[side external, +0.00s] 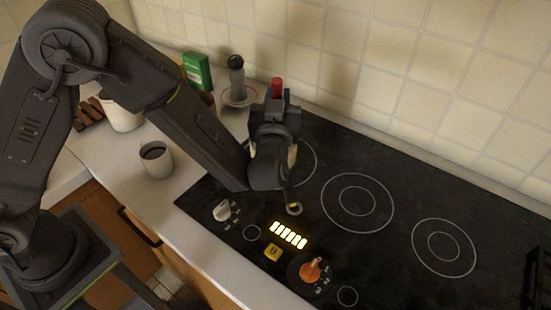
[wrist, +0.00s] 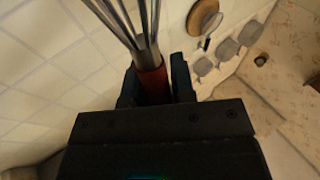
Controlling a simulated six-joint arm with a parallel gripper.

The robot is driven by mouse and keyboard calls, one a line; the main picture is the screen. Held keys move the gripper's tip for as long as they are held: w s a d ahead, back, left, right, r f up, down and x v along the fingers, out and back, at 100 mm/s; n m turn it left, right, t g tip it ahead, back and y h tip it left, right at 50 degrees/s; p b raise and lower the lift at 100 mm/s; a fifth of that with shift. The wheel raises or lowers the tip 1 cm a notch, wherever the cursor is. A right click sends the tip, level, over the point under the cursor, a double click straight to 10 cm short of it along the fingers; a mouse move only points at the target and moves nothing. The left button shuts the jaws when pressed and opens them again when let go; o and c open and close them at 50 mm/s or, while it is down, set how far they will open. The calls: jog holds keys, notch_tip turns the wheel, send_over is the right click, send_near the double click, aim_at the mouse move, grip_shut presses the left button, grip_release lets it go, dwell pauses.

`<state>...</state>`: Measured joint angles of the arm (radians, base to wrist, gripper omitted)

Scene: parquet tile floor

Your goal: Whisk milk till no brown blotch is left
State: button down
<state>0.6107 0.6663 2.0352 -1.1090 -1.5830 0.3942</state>
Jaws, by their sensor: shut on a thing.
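My gripper (side external: 277,100) is over the back-left part of the black cooktop. It is shut on a whisk, whose red handle (wrist: 152,84) and steel wires (wrist: 140,25) show in the wrist view. The handle sits between the two dark blue fingers, and the wires run out of the top of that picture. In the side view only a red piece (side external: 277,88) of the handle shows above the gripper. A pale object (side external: 292,155) stands behind my wrist, mostly hidden; I cannot tell whether it holds milk. No brown blotch is visible.
A cup with dark contents (side external: 155,158) stands on the counter left of the cooktop (side external: 400,285). A white pot (side external: 122,112), a green box (side external: 197,72) and a dark mill (side external: 236,75) stand farther back. The right-hand burner rings are clear. Tiled wall bounds the back.

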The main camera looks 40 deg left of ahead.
aim_at(276, 85)
jog(key=shift+r, duration=0.1)
dwell(0.3)
jog(key=shift+s+d+r, duration=0.1)
jog(key=shift+s+r, duration=0.1)
jog(key=shift+r, duration=0.75)
jog(key=shift+s+d+r, duration=0.1)
jog(key=shift+s+r, duration=0.05)
jog(key=shift+r, duration=0.8)
jog(key=shift+s+d+r, duration=0.1)
jog(key=shift+s+r, duration=0.1)
jog(key=shift+r, duration=0.75)
jog(key=shift+r, duration=2.5)
